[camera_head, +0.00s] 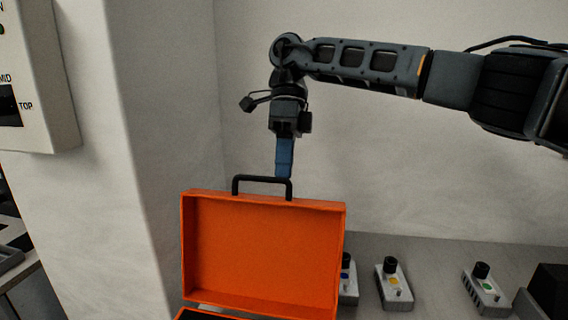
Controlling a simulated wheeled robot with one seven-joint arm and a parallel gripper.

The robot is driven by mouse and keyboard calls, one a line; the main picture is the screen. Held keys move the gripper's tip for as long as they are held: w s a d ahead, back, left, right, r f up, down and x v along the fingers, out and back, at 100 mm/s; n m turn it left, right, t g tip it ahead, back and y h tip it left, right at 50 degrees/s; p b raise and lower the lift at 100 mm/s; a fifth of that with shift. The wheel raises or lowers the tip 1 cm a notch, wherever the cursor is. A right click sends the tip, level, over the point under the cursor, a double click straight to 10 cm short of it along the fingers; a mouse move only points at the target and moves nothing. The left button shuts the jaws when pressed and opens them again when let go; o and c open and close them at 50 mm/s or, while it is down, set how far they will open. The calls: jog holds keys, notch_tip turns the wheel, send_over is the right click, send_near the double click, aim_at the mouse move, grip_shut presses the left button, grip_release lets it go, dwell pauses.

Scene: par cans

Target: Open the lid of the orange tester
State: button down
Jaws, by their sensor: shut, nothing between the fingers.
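The orange tester (210,313) stands at the bottom of the head view, mostly cut off by the lower edge. Its orange lid (262,250) stands raised, close to upright, with its hollow inner side facing me. A black handle (262,180) sits on the lid's top edge. My gripper (284,172) points down at the right part of the handle, with its blue fingers shut and nothing between them. The fingertips overlap the handle in the picture; I cannot tell whether they touch it.
Small grey boxes with black knobs stand right of the tester: one with a yellow mark (395,284), one with a green mark (486,288), another partly behind the lid (348,282). A dark object (547,292) is at the right edge. A wall panel (38,85) hangs upper left.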

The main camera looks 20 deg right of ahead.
jog(key=shift+s, duration=0.1)
jog(key=shift+s+a+r+t+h+b, duration=0.4)
jog(key=shift+s+a+t+h+b, duration=0.1)
jog(key=shift+s+a+t+b, duration=0.2)
jog(key=s+a+r+t+b, duration=0.1)
jog(key=s+a, duration=0.3)
jog(key=s, duration=0.3)
jog(key=shift+a+r+h, duration=0.35)
jog(key=shift+h, duration=0.05)
jog(key=shift+w, duration=0.1)
